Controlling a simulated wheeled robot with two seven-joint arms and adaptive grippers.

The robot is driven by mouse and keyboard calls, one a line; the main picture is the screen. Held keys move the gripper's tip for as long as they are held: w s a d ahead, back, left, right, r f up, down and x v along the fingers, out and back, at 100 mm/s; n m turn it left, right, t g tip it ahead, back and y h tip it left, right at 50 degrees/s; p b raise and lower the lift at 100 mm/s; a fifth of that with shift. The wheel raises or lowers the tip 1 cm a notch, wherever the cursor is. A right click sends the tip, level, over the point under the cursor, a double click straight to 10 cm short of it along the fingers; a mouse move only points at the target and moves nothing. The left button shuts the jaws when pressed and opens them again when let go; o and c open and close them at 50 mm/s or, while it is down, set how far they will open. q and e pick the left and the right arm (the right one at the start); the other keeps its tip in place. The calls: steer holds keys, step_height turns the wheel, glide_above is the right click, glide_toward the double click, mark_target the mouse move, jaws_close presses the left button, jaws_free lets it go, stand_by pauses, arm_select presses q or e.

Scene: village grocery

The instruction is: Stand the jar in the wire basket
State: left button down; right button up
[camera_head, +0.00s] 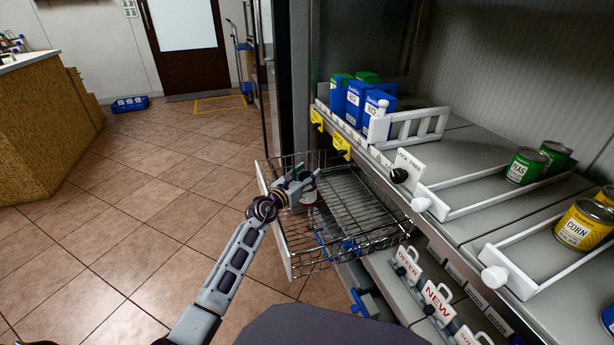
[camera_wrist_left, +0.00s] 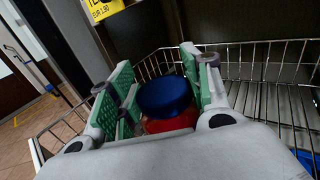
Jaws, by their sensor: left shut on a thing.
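The jar (camera_wrist_left: 165,97) has a blue lid and a red body; it sits between the green-padded fingers of my left gripper (camera_wrist_left: 163,85) in the left wrist view. In the head view my left gripper (camera_head: 308,181) is over the left part of the wire basket (camera_head: 352,208), shut on the jar. Only a small part of the jar (camera_head: 308,198) shows below the fingers there. The jar looks upright within the basket's outline. Its base is hidden, so I cannot tell whether it touches the basket floor. My right gripper is not in view.
The basket juts out from the shelf unit, its right part bare. Above it, a shelf holds blue boxes (camera_head: 356,103), white dividers (camera_head: 415,125), green cans (camera_head: 525,167) and a yellow corn can (camera_head: 583,225). Open tiled floor (camera_head: 150,190) lies to the left.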

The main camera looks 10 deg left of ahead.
arm_select(q)
steer(key=shift+f, duration=0.5)
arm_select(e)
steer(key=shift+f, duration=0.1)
arm_select(q)
steer(key=c, duration=0.6)
jaws_free()
steer(key=shift+c, duration=0.2)
steer(key=shift+r, duration=0.5)
steer(key=shift+s+r, duration=0.1)
steer(key=shift+s, duration=0.05)
steer(key=p+v, duration=0.3)
steer(key=v, duration=0.8)
steer(key=shift+s+a, duration=0.2)
steer(key=shift+s, duration=0.1)
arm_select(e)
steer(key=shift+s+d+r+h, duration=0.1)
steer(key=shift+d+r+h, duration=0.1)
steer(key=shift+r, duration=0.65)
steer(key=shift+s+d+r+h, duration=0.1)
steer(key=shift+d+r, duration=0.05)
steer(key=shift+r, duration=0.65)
